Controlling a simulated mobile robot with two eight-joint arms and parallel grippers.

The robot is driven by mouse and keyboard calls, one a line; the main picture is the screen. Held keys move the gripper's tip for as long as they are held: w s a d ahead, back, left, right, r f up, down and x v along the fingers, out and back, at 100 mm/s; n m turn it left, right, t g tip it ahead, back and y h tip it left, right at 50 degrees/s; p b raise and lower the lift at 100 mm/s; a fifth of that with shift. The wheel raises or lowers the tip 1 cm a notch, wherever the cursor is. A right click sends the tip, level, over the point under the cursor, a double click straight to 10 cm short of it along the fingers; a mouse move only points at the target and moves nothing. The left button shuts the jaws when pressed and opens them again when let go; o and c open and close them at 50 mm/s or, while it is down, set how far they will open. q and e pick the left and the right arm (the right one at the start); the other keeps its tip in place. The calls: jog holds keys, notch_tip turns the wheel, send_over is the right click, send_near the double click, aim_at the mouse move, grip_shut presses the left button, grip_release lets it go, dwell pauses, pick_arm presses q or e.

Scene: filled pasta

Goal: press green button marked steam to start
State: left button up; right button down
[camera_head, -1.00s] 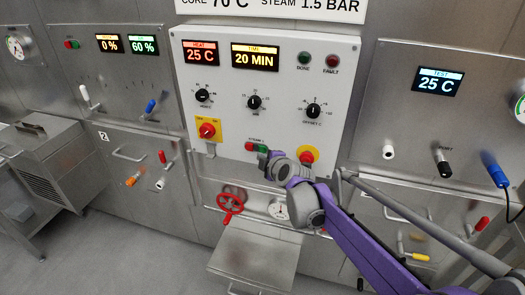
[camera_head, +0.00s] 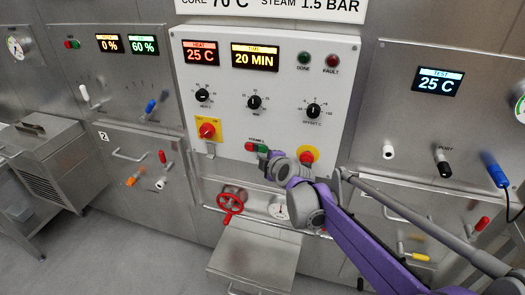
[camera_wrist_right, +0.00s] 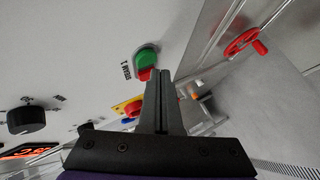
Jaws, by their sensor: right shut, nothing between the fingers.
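The green steam button (camera_head: 263,148) sits beside a red button (camera_head: 249,147) low on the white control panel. In the right wrist view the green button (camera_wrist_right: 147,57) is fully visible, with a small "STEAM 1" label next to it. My right gripper (camera_wrist_right: 161,74) is shut and empty. Its fingertips are close to the button pair and overlap part of the red button (camera_wrist_right: 144,75) in that view. I cannot tell whether they touch anything. In the head view my right gripper (camera_head: 269,154) is just right of the green button. My left gripper is not in view.
A red rotary switch (camera_head: 207,130) is to the left. Black dials (camera_head: 254,102) are above. A red handwheel (camera_head: 230,204) and gauge (camera_head: 279,210) are below.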

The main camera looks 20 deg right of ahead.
jog(key=shift+w+d+p, duration=0.25)
jog(key=shift+w+p, duration=0.1)
jog(key=shift+w, duration=0.05)
jog(key=shift+w+d+p, duration=0.25)
jog(key=shift+w+p, duration=0.05)
dwell(0.9)
dwell(0.3)
jog(key=shift+s+a, duration=0.45)
jog(key=shift+s, duration=0.25)
jog(key=shift+s+a, duration=0.7)
jog(key=shift+s, duration=0.35)
jog(key=shift+s+a, duration=0.7)
jog(key=shift+s, duration=0.35)
